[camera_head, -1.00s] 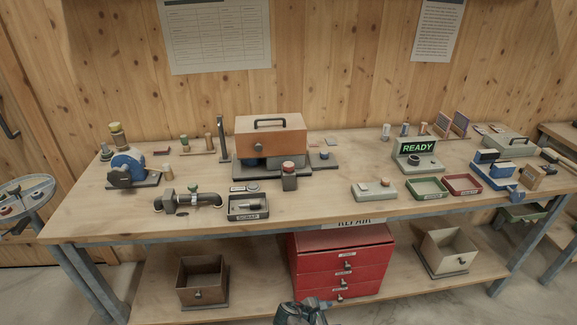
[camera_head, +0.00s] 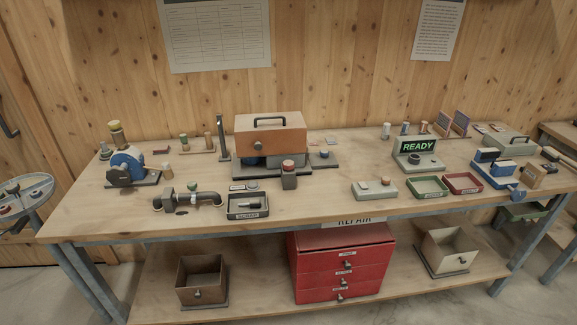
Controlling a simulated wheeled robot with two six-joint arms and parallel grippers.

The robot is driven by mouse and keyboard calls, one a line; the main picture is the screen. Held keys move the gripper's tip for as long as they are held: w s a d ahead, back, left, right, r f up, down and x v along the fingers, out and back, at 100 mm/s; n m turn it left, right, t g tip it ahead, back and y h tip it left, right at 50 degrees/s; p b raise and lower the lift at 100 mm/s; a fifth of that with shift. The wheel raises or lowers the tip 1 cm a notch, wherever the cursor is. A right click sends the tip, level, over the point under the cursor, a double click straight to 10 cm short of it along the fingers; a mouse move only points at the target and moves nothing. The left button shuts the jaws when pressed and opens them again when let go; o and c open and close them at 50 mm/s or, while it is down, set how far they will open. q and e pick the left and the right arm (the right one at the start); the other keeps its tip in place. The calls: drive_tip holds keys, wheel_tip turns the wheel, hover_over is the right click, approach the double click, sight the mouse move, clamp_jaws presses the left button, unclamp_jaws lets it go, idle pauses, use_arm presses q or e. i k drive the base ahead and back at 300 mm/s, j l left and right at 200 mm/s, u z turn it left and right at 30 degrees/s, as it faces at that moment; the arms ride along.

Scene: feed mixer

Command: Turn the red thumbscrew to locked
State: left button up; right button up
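A red-topped knob (camera_head: 288,164) sits upright on a small grey block (camera_head: 289,181) at the front of the orange-lidded machine (camera_head: 270,138). It looks like the red thumbscrew, but its locked or unlocked marking is too small to read. Neither of my grippers is in view.
A dark pipe fitting (camera_head: 205,199) and a labelled scrap tray (camera_head: 247,214) lie at the bench's front, left of the block. Bare wood (camera_head: 318,205) lies between. A red drawer cabinet (camera_head: 342,268) is below.

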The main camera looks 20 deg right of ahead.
sight(287, 165)
drive_tip(key=i+j+z, duration=0.3)
drive_tip(key=i+j, duration=0.15)
drive_tip(key=i+j+z, duration=0.3)
drive_tip(key=j, duration=0.25)
drive_tip(key=i, duration=0.1)
